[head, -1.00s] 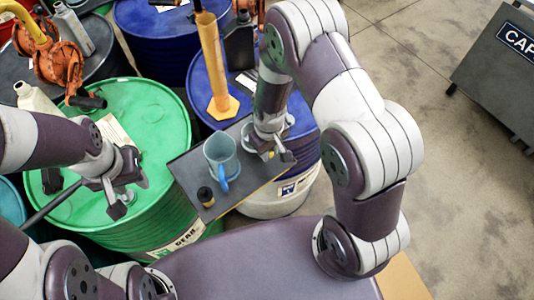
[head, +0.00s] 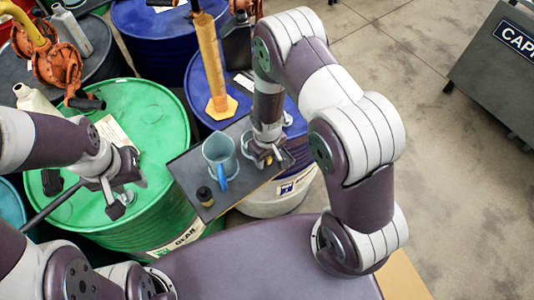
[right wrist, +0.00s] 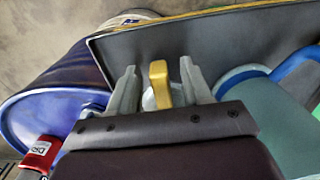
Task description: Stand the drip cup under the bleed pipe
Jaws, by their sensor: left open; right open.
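A small white object with a yellow upright part (right wrist: 160,84), possibly the drip cup, stands on the dark tray (right wrist: 215,38). My right gripper (right wrist: 158,82) is open, with one finger on each side of the yellow part. In the head view, my right gripper (head: 272,158) is low over the tray's right part and hides much of this object. My left gripper (head: 122,188) is open and empty over the green drum. I cannot make out the bleed pipe for certain.
A teal jug (head: 220,152) with a blue handle stands on the tray, left of my right gripper. A small black container (head: 205,196) is at the tray's near edge. A yellow cylinder (head: 212,70) stands on a blue drum. The green drum (head: 150,110) is at left.

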